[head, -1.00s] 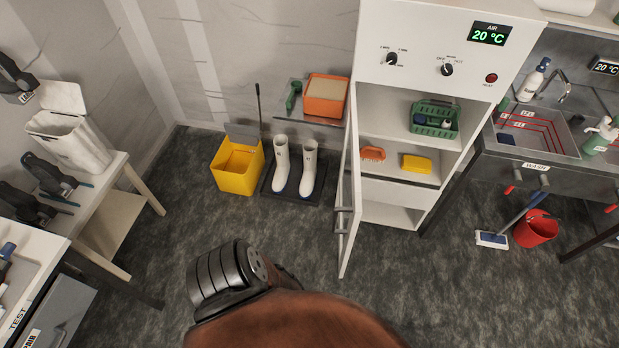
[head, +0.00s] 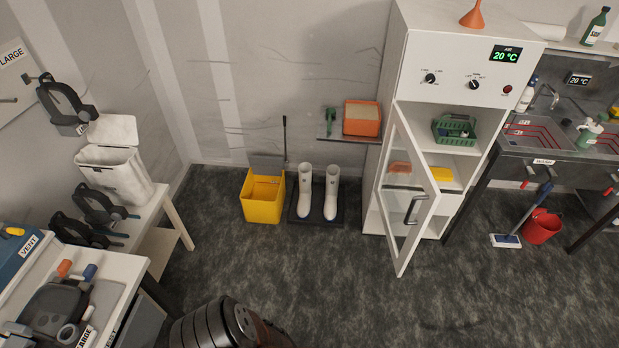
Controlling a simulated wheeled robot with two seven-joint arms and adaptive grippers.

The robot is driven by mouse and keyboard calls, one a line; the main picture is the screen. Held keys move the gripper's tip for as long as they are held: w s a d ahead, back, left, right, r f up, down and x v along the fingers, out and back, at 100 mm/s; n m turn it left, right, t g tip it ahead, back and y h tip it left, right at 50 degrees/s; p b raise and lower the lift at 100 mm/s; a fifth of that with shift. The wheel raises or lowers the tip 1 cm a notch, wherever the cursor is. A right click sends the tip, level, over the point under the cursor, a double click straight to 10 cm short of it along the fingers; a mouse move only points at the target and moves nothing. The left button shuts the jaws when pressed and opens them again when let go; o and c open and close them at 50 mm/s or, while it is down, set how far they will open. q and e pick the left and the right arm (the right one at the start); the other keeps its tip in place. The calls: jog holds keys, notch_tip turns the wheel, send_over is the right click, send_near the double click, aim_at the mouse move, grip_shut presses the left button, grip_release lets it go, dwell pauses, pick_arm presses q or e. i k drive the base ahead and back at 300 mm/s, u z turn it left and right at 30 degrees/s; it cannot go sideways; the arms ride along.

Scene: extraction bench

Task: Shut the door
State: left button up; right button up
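The cabinet door (head: 397,190) is a white-framed glass panel hinged on the left side of the white cabinet (head: 450,58). Through the glass I see part of the shelves; the right part of the cabinet opening is uncovered. Neither of my grippers is in view. Only a dark ribbed part of my own body shows at the bottom edge, well short of the door.
White boots (head: 318,190) and a yellow bin (head: 263,197) stand left of the cabinet. An orange box (head: 361,118) sits on a small wall shelf beside it. A red bucket (head: 542,226) and brush are at right. The floor before the door is clear.

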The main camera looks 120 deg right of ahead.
aim_at(432, 196)
jog(key=z, duration=4)
